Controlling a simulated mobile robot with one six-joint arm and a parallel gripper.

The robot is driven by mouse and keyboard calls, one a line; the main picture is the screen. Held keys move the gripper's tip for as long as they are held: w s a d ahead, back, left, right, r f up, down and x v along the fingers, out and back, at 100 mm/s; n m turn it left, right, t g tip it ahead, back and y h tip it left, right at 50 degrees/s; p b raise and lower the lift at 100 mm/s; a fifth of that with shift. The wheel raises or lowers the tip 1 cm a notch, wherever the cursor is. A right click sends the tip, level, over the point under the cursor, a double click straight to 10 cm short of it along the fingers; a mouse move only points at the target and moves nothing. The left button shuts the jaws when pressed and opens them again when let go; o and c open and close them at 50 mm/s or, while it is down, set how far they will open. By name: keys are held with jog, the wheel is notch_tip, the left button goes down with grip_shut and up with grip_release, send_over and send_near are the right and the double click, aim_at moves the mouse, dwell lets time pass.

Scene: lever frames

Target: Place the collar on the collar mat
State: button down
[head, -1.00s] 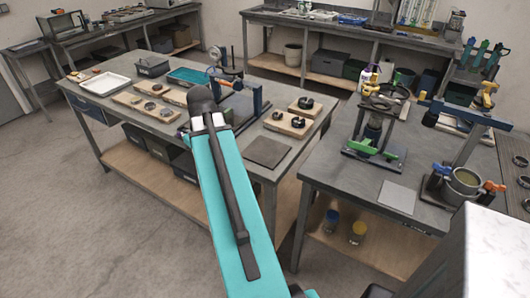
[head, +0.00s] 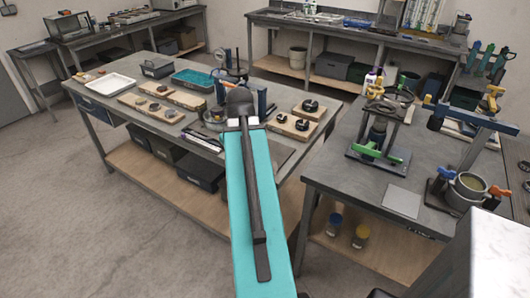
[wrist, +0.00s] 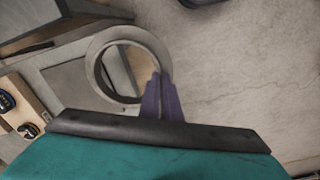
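The collar is a thick grey ring (wrist: 99,55), seen in the wrist view at the tips of my gripper's purple fingers (wrist: 160,92). The fingers are close together on the ring's wall at its right side. The collar is held above the bench's front edge and overlaps part of the collar mat in that view. The collar mat, a dark grey square (wrist: 66,84), lies flat and bare where it shows. In the head view, the mat's right part (head: 282,156) shows beside my arm, which hides the rest. My gripper and the collar cannot be made out there.
Wooden blocks with black round parts (head: 292,124) stand behind the mat. More boards with discs (head: 150,108) and a white tray (head: 107,84) are at left.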

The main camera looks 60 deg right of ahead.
jog(key=w+d+p, duration=0.1)
jog(key=d, duration=0.4)
jog(key=w+d+f+p, duration=0.1)
jog(key=d, duration=0.4)
jog(key=w+d+p, duration=0.1)
jog(key=d+p, duration=0.1)
jog(key=d, duration=0.3)
jog(key=shift+w+d+f, duration=0.15)
jog(key=shift+w+f, duration=0.05)
jog(key=shift+w, duration=0.2)
jog(key=shift+f, duration=0.1)
jog(key=shift+f+p, duration=0.75)
jog(key=shift+f, duration=0.9)
jog(key=shift+f, duration=0.15)
jog(key=c, duration=2)
grip_release()
notch_tip(320, 180, up, 12)
jog(key=b, duration=0.2)
jog(key=shift+s+b, duration=0.2)
jog(key=shift+b, duration=0.15)
